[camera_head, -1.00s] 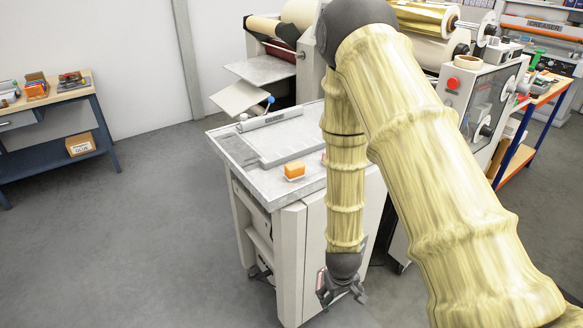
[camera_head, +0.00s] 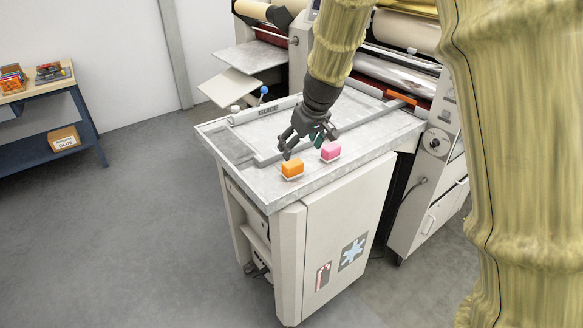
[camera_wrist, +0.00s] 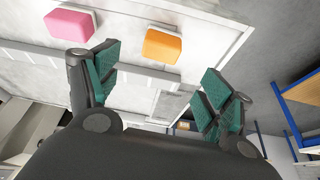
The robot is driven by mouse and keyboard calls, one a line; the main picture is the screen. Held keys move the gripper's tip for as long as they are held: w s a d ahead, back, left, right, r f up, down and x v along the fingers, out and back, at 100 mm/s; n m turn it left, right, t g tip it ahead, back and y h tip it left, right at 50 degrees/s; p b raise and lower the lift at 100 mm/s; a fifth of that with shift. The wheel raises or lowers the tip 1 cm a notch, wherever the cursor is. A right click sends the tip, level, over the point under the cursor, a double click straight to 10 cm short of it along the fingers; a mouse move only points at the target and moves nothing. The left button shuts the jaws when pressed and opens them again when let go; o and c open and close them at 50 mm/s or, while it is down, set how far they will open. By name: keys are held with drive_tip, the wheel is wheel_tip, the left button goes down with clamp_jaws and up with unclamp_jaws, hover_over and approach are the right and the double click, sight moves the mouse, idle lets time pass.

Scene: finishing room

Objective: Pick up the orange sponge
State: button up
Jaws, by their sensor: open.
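The orange sponge (camera_head: 292,169) lies on the grey top of the machine table (camera_head: 262,190), near its front edge. It also shows in the wrist view (camera_wrist: 163,46), ahead of my fingers and between them sideways. A pink sponge (camera_head: 330,151) lies just to its right in the head view; in the wrist view the pink sponge (camera_wrist: 70,24) is at the upper left. My gripper (camera_head: 302,146) is above the table, close behind the orange sponge. In the wrist view my gripper (camera_wrist: 160,85) has its green-padded fingers spread apart, with nothing between them.
A raised grey frame lies on the table top behind the sponges. A blue-knobbed lever (camera_head: 263,91) stands at the back left edge. Large roller machines stand behind the table. A wooden-topped bench (camera_head: 45,85) is at the far left, with clear floor between.

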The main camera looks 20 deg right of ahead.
sight(294, 163)
drive_tip(key=p+x, duration=0.1)
drive_tip(key=x, duration=0.3)
drive_tip(key=shift+w+f, duration=0.1)
drive_tip(key=shift+f, duration=0.15)
drive_tip(key=shift+s+p+x, duration=0.2)
drive_tip(key=shift+p+x, duration=0.9)
drive_tip(key=shift+x, duration=1.9)
drive_tip(key=shift+f, duration=0.1)
drive_tip(key=shift+c, duration=0.4)
drive_tip(key=c, duration=0.9)
